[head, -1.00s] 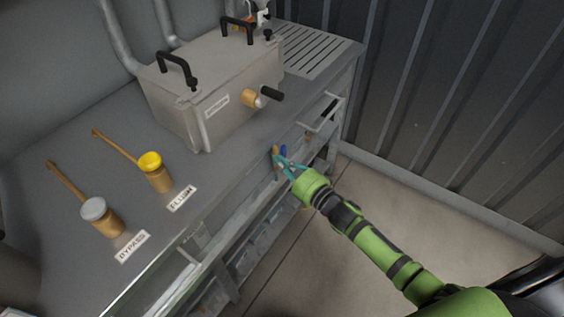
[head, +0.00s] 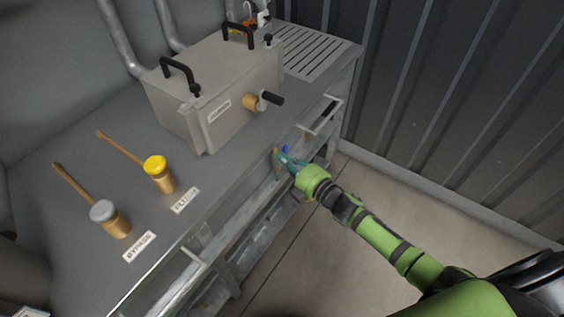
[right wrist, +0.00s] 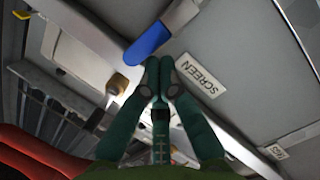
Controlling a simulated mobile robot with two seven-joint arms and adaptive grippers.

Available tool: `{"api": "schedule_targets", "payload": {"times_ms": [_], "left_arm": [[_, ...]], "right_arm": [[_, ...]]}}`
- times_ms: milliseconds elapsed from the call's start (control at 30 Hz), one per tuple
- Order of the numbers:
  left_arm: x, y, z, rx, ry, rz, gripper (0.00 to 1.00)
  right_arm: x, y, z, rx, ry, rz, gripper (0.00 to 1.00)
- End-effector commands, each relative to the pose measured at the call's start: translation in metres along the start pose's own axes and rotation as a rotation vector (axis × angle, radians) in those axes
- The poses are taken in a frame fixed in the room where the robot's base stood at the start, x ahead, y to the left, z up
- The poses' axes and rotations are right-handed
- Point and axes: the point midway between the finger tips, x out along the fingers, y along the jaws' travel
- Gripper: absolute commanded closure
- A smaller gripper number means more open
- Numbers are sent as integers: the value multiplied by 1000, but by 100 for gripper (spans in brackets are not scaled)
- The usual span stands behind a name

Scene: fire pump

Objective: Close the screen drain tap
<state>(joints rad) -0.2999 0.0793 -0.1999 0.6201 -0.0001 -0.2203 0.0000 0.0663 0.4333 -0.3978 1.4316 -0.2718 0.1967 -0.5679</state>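The screen drain tap shows in the head view as a small brass body (head: 277,157) with a blue handle (head: 285,148) on the front of the bench. In the right wrist view the blue handle (right wrist: 148,44) is large, with a bare metal part at its upper right. My right gripper (head: 285,158) is at the tap and partly covers it. In the right wrist view my right gripper (right wrist: 160,64) has its fingertips together, just below the blue handle, with nothing visible between them. Whether they touch the handle I cannot tell. A label reading SCREEN (right wrist: 201,78) is beside the fingertips. My left gripper is not in view.
A grey box (head: 205,115) with black handles and a brass fitting stands on the bench (head: 75,150). Brass levers with a yellow cap (head: 155,163) and a grey cap (head: 102,211) are at the left. A rail handle (head: 322,117) sticks out right of the tap. Floor in front is free.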

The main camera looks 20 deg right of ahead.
Motion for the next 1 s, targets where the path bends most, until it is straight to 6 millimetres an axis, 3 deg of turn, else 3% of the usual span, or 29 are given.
{"api": "schedule_targets", "payload": {"times_ms": [100, 500, 1000], "left_arm": [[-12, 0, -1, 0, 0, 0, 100], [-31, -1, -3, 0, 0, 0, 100], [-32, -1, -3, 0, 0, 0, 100]], "right_arm": [[1, 8, 4, 76, -2, -20, 100], [4, 14, 19, 373, -2, -95, 100], [10, 14, 41, 753, -2, -189, 100]]}}
